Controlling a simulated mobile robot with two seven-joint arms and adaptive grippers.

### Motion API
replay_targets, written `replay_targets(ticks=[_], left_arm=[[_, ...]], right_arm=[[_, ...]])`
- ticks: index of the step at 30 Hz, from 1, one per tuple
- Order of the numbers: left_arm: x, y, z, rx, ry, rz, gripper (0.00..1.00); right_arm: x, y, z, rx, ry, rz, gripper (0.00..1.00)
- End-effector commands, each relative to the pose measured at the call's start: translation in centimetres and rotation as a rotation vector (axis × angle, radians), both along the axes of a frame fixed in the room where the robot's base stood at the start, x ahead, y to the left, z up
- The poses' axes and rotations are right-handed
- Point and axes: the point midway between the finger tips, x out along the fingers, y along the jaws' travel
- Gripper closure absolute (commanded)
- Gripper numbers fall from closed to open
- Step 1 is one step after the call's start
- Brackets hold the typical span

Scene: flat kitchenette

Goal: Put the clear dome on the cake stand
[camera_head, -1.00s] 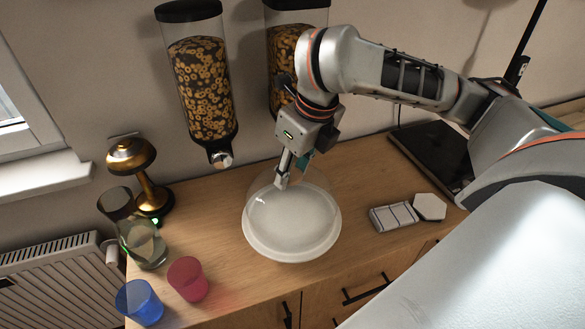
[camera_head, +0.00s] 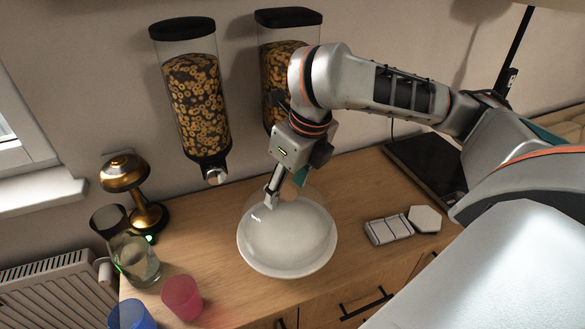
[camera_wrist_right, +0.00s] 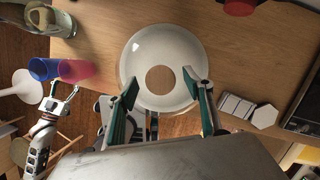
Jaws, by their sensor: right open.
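The clear dome (camera_head: 312,222) sits over the white cake stand (camera_head: 287,271), and its rim looks in line with the plate. Its round wood-coloured knob (camera_head: 289,192) is on top. In the right wrist view the knob (camera_wrist_right: 160,79) shows above the middle of the white plate (camera_wrist_right: 134,60). My right gripper (camera_head: 281,197) is at the knob, fingers pointing down. In the wrist view its fingers (camera_wrist_right: 166,88) are spread, one on each side of the knob, with gaps. My left gripper (camera_wrist_right: 63,92) shows only in the wrist view, away to the left, with its fingers apart.
A brass lamp (camera_head: 135,190), a clear glass (camera_head: 135,262), a pink cup (camera_head: 182,297) and a blue cup (camera_head: 130,317) stand left of the stand. A white segmented block (camera_head: 389,229) and a hexagonal piece (camera_head: 425,218) lie right. Cereal dispensers (camera_head: 197,105) hang behind.

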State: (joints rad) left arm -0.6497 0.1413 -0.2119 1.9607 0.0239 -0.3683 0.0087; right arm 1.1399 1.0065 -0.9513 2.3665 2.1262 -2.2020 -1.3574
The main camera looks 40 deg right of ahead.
Motion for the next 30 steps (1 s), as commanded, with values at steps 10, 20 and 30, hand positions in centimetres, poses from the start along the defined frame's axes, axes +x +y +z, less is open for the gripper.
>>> replay_targets(ticks=[10, 20, 30], left_arm=[[0.1, -0.1, 0.1, -0.003, -0.002, 0.001, 0.4], [0.1, -0.1, 0.1, -0.003, -0.002, 0.001, 0.4], [0.1, -0.1, 0.1, -0.003, -0.002, 0.001, 0.4]], right_arm=[[-1.1, -0.3, 4.4, -0.001, -0.006, -0.002, 0.49], [-2.3, -0.6, 8.9, -0.001, -0.005, -0.001, 0.49], [-3.0, -0.7, 11.0, 0.0, -0.001, -0.001, 0.49]])
